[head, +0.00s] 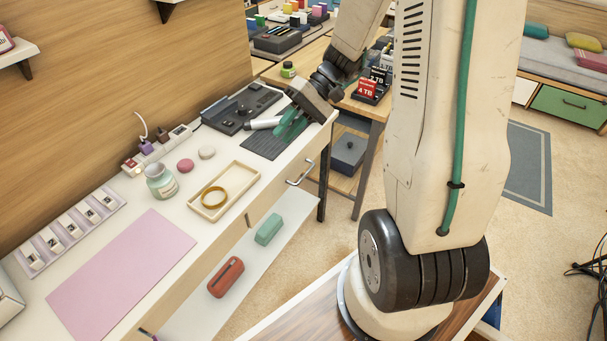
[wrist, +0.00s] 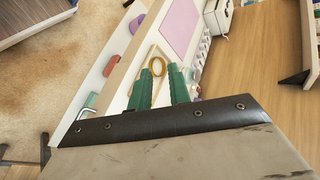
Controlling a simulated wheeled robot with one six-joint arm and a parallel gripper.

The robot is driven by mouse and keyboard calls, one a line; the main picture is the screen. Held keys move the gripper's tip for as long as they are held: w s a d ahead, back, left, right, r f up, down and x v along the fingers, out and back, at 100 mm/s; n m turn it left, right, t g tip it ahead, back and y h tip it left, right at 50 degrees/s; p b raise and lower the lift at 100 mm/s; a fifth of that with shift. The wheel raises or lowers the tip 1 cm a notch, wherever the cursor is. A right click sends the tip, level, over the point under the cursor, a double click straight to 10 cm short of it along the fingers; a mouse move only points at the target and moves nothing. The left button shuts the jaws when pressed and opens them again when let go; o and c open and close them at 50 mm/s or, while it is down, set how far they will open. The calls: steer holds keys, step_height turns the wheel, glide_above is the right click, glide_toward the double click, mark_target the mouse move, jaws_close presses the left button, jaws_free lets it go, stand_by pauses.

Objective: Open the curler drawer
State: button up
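The white desk has a drawer front (head: 277,199) on its front side, with a silver bar handle (head: 300,173); the drawer appears shut. The handle also shows in the wrist view (wrist: 87,104), at the lower left. My gripper (head: 288,126) is over the far right end of the desktop, above and behind the handle and apart from it. In the wrist view my gripper's green fingers (wrist: 159,80) stand apart with nothing between them. A white and dark curler-like tool (head: 263,123) lies by the grey ribbed mat (head: 270,145), partly hidden by the gripper.
A wooden tray (head: 240,172) with a yellow ring (head: 214,196) sits on the desktop. A low shelf (head: 250,262) under the desk holds a red case (head: 226,277) and a green case (head: 269,229). A wooden table (head: 347,103) stands beyond. Carpet in front of the drawer looks clear.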

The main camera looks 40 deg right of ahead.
steer(key=w+d+f+m+t+y, duration=0.1)
steer(key=w+d+f+m+t, duration=0.15)
steer(key=d+f, duration=0.35)
steer(key=w+d+f+m+t+y, duration=0.1)
steer(key=w+d+f+t, duration=0.15)
steer(key=f, duration=0.55)
steer(key=m+t+h, duration=0.2)
steer(key=m+t, duration=0.3)
steer(key=t, duration=0.2)
glide_toward(305, 174)
steer(key=f+x, duration=0.1)
steer(key=x, duration=0.8)
steer(key=shift+w+a+r, duration=0.1)
steer(key=shift+w+a, duration=0.15)
steer(key=shift+w, duration=0.1)
steer(key=shift+c, duration=0.3)
jaws_close()
